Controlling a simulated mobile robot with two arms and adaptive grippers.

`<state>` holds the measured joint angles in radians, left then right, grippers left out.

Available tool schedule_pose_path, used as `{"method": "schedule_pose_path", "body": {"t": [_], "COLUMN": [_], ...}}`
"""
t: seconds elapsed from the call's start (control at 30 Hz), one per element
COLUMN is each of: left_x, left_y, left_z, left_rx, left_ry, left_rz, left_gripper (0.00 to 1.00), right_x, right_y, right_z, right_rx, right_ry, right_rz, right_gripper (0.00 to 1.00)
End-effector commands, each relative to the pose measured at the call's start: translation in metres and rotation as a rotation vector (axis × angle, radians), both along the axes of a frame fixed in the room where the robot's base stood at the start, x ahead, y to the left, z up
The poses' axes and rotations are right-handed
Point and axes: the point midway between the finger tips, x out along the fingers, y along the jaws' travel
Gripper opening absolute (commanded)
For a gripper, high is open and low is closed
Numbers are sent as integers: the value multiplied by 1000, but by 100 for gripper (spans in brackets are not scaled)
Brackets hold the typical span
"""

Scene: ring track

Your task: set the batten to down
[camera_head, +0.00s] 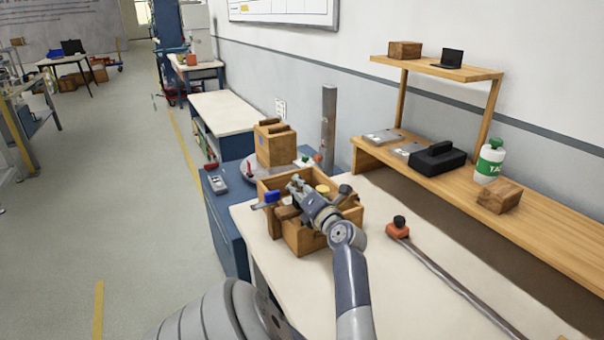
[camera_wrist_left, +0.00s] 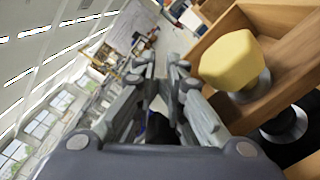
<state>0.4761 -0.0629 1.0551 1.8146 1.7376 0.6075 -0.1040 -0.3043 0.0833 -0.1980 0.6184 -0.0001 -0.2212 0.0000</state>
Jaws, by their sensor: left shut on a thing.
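The open wooden box (camera_head: 305,237) stands on the pale table, with a blue-ended piece (camera_head: 268,199), a brown piece (camera_head: 287,212) and a yellow-topped knob (camera_head: 322,189) at it. I cannot tell which piece is the batten. My left gripper (camera_head: 294,186) reaches over the box from the front. In the left wrist view, the gripper (camera_wrist_left: 165,68) has a dark blue thing (camera_wrist_left: 158,128) deep between its fingers, mostly hidden. The yellow knob (camera_wrist_left: 230,62) and a black knob (camera_wrist_left: 285,122) are to its right. My right gripper is not in view.
A long rod with an orange and black end (camera_head: 398,227) lies on the table at right. A wooden shelf (camera_head: 540,222) stands behind, holding a black case (camera_head: 438,158) and a bottle (camera_head: 489,160). A wooden block (camera_head: 275,146) and a metal post (camera_head: 328,128) stand beyond the box.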

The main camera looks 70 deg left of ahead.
Motion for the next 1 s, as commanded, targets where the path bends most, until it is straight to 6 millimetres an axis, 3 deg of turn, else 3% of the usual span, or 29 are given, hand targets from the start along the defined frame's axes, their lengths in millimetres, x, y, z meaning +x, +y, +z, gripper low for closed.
{"method": "schedule_pose_path", "body": {"t": [0.03, 0.1, 0.13, 0.67, 0.77, 1.0], "left_x": [-15, -15, -15, -13, -12, -11], "left_y": [3, 3, 3, 2, 2, 2], "left_z": [4, 4, 4, 2, 10, 54], "left_rx": [6, 6, 6, 0, 1, 7], "left_ry": [11, 11, 11, 9, 7, 4], "left_rz": [33, 33, 33, 31, 30, 30], "left_gripper": [17, 32, 33, 33, 33, 33], "right_x": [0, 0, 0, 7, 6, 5], "right_y": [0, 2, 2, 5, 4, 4], "right_z": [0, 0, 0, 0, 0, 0], "right_rx": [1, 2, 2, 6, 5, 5], "right_ry": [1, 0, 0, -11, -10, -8], "right_rz": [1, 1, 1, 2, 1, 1], "right_gripper": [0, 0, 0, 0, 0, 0]}}
